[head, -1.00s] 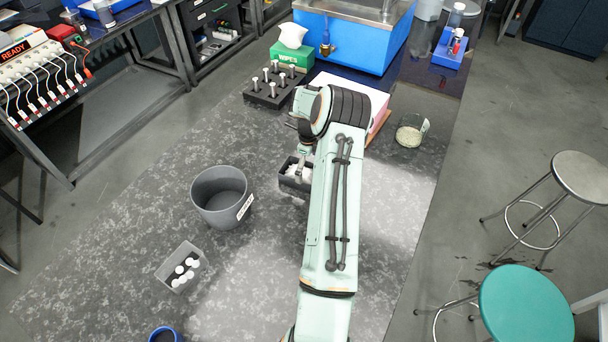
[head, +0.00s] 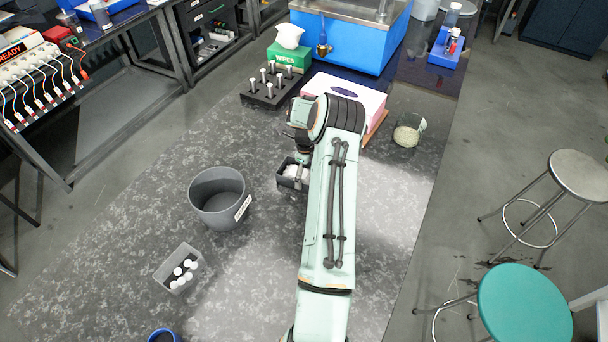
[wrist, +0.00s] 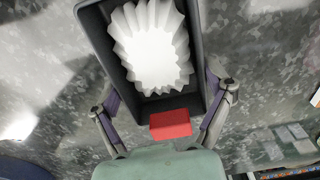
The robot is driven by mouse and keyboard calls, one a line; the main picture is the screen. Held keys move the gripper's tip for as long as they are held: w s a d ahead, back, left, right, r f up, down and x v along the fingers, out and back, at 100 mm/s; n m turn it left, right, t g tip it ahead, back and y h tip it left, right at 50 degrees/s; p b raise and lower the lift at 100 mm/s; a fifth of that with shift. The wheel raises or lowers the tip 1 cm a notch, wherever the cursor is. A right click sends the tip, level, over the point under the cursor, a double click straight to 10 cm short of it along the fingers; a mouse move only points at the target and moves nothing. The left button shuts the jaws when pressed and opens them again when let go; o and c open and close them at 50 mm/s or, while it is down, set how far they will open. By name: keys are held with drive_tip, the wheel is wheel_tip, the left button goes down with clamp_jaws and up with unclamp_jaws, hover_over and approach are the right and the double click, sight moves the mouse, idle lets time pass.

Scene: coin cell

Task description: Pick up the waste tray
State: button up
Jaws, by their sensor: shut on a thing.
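The waste tray, a dark rectangular tray (head: 281,182) with a crumpled white fluted paper in it, is on the speckled bench under my gripper. In the wrist view the tray (wrist: 97,45) fills the upper middle, with a red label (wrist: 170,124) on its near end. My gripper (wrist: 163,98) has one finger against each long side of the tray, near the labelled end, and is shut on it. In the head view my gripper (head: 302,155) is partly hidden by my arm, which also covers the tray's right side. I cannot tell any gap below the tray.
A grey round bin (head: 218,205) stands left of the tray. A small grey box with white caps (head: 178,268) is nearer. A black rack of pegs (head: 268,92), a pink-and-white box (head: 368,98) and a glass dish (head: 407,134) stand farther back. The near left bench is mostly clear.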

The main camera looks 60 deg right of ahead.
drive_tip(key=shift+r, duration=0.4)
drive_tip(key=r, duration=0.3)
drive_tip(key=shift+s+a, duration=0.2)
drive_tip(key=a+r, duration=0.1)
drive_tip(key=s+a+r, duration=0.1)
drive_tip(key=r, duration=0.1)
drive_tip(key=a+r, duration=0.1)
drive_tip(key=shift+s+a+r, duration=0.1)
drive_tip(key=shift+s+r, duration=0.1)
drive_tip(key=shift+s, duration=0.2)
drive_tip(key=s+a+r, duration=0.5)
drive_tip(key=a, duration=0.4)
drive_tip(key=w+d+r+m, duration=0.3)
drive_tip(key=w+r, duration=0.3)
drive_tip(key=w, duration=0.5)
drive_tip(key=w+a+n, duration=0.3)
drive_tip(key=w+a, duration=0.5)
drive_tip(key=w, duration=0.3)
wheel_tip(320, 180, down, 7)
drive_tip(key=t, duration=1.5)
drive_tip(key=shift+a+r+t, duration=0.2)
drive_tip(key=shift+a+t, duration=0.05)
drive_tip(key=shift+t, duration=0.15)
